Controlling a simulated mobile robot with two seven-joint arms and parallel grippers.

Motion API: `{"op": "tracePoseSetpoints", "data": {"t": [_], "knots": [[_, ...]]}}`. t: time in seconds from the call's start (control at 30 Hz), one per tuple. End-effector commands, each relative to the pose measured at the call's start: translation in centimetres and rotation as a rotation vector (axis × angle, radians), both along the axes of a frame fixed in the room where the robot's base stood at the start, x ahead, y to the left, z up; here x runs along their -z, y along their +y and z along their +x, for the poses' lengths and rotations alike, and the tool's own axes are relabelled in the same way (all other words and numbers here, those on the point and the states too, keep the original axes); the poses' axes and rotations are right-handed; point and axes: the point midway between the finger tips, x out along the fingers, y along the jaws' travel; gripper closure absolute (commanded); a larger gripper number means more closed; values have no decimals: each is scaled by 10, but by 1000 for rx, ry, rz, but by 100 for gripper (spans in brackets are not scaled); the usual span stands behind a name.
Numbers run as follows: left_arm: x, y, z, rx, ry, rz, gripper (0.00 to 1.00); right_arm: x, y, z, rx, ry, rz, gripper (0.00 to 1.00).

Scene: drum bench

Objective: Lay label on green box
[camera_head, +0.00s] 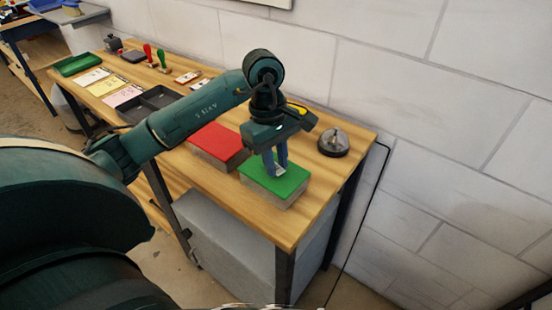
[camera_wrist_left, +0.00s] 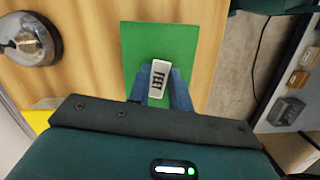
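The green box (camera_head: 288,184) has a green top and pale sides and sits near the front right of the wooden bench. Its green top also shows in the left wrist view (camera_wrist_left: 160,38). The label (camera_wrist_left: 159,79) is a small white piece with dark lettering. It sits between the blue fingertips of my left gripper (camera_wrist_left: 160,88), which look shut on it. In the head view my left gripper (camera_head: 277,170) points down over the green top. I cannot tell whether the label touches the box. My right gripper is not in view.
A red-topped box (camera_head: 218,143) stands left of the green one. A round metal bell (camera_head: 333,142) sits at the right. A dark tray (camera_head: 150,104), coloured cards (camera_head: 108,87), stamps (camera_head: 163,60) and a green tray (camera_head: 78,64) lie further left. A wall backs the bench.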

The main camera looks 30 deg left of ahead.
Motion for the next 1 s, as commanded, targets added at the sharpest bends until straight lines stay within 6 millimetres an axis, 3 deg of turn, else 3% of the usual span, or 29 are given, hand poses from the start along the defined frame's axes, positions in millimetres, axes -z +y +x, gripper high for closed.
{"op": "tracePoseSetpoints", "data": {"t": [0.27,0.57,0.77,1.0], "knots": [[0,0,0,0,0,0,56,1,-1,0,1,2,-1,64],[-4,1,1,0,-2,0,56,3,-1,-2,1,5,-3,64],[-32,5,2,-1,-7,1,56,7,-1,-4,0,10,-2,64],[-89,14,4,-2,-6,2,56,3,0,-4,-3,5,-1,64]]}}
